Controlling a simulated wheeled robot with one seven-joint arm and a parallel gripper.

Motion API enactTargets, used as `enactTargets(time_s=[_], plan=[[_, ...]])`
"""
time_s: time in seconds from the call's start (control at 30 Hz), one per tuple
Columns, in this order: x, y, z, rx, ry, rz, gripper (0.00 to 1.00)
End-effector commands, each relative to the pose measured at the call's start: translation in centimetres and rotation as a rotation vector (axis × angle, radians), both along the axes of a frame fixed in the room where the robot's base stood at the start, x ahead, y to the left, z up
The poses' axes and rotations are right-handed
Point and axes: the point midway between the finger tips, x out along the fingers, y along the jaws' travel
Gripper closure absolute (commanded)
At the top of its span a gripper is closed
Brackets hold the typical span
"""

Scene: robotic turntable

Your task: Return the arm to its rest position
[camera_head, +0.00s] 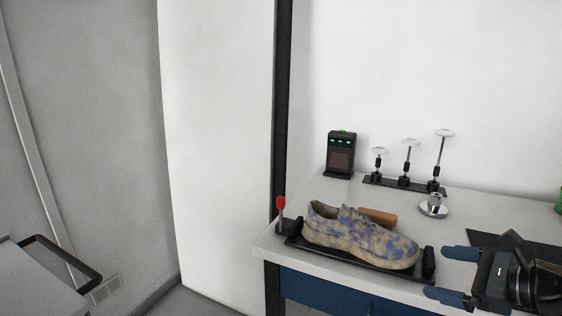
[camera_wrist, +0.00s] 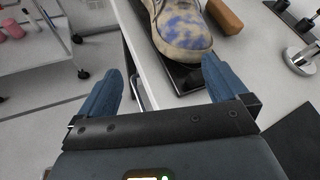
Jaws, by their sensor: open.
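My gripper (camera_head: 458,275) is at the lower right of the head view, with its two blue fingers spread apart and nothing between them. It also shows in the wrist view (camera_wrist: 165,95), open and empty. It is to the right of a beige and blue shoe (camera_head: 360,236), apart from it. The shoe rests on a black tray (camera_head: 300,242) near the front edge of the table. In the wrist view the toe of the shoe (camera_wrist: 183,28) is ahead of my fingers. Most of my arm is out of the head view.
The white table (camera_head: 345,192) carries a small black device (camera_head: 341,155), a stand with several disc-topped posts (camera_head: 405,184), a metal puck (camera_head: 433,207), a brown block (camera_head: 380,216) and a red-topped lever (camera_head: 281,205). A cart (camera_head: 45,285) with a black handle is at lower left.

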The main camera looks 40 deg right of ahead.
Motion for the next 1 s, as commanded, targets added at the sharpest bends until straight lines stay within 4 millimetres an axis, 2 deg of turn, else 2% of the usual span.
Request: enactTargets(time_s=[0.27, 0.37, 0.53, 0.63, 0.77, 0.87, 1.0], plan=[[2.6, 4.3, -4.1, -0.176, 0.063, 0.043, 0.00], [3.3, 6.8, -6.1, -0.287, 0.105, 0.077, 0.00], [3.4, 12.6, -9.7, -0.582, 0.207, 0.188, 0.00], [2.4, 15.9, -11.0, -0.791, 0.267, 0.277, 0.00], [0.4, 19.9, -11.7, -1.086, 0.324, 0.416, 0.00], [-1.5, 22.6, -11.4, -1.330, 0.348, 0.533, 0.00], [-4.5, 26.1, -9.9, -1.693, 0.341, 0.700, 0.00]])
